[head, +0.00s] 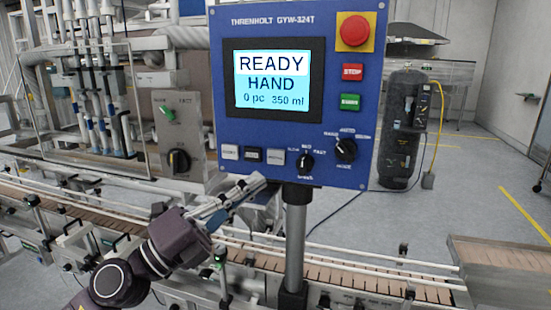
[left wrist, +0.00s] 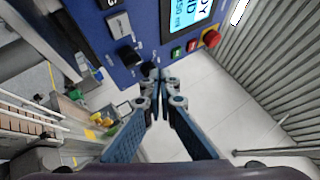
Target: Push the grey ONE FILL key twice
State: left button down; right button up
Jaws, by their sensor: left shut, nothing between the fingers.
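A blue control panel (head: 225,110) carries a row of small keys under its screen. The grey key (head: 272,157) is the right one of the row; its lettering is too small to read. It also shows in the left wrist view (left wrist: 119,24), at upper left. My left gripper (head: 262,180) is shut and empty, its tips by the panel's lower edge, just below the grey key and apart from it. In the left wrist view the closed fingertips (left wrist: 156,76) overlap a black knob. My right gripper is not in view.
The screen (head: 272,80) reads READY, HAND, 0 pc, 350 ml. A paler key (head: 230,152) and a dark key (head: 252,155) sit left of the grey one. Two black knobs, including the speed knob (head: 305,162), lie to its right. A red mushroom button (head: 355,30) is at top right.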

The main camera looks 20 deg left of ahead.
pick_arm(q)
jog(key=shift+w, duration=0.1)
send_near(281, 152)
jog(key=shift+s+d+b+x, duration=0.1)
jog(key=shift+s+d+x, duration=0.05)
jog(key=shift+x, duration=0.75)
jog(key=shift+s+d+b+x, duration=0.15)
jog(key=shift+x, duration=0.7)
jog(key=shift+s+d+b+x, duration=0.1)
jog(key=shift+d+x, duration=0.1)
jog(key=shift+x, duration=0.7)
jog(key=shift+w, duration=0.15)
jog(key=shift+w, duration=0.3)
jog(key=shift+w, duration=0.35)
jog(key=shift+a+r, duration=0.1)
jog(key=shift+r, duration=0.2)
dwell(0.4)
